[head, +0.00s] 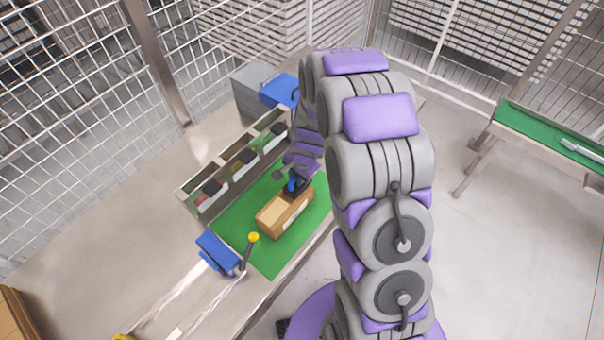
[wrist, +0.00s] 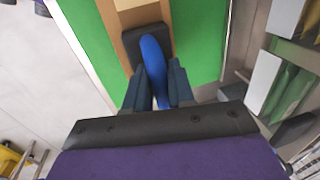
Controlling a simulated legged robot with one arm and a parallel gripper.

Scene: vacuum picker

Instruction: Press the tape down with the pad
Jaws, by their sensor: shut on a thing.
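A brown cardboard box (head: 277,218) stands on the green mat (head: 240,225). In the wrist view the box (wrist: 143,17) carries a pale strip of tape (wrist: 128,4) along its top. My gripper (wrist: 157,98) is shut on the blue handle of a dark pad (wrist: 131,43). In the head view my gripper (head: 294,182) is at the far end of the box. The pad is over the box top in the wrist view. I cannot tell whether it touches the tape, and the tape beneath it is hidden.
White bins (head: 212,197) stand in a row along the mat's left edge. A blue device (head: 217,252) with a yellow-knobbed lever (head: 253,237) is at the near end. Blue and grey crates (head: 278,91) stand behind. Bare green mat lies around the box.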

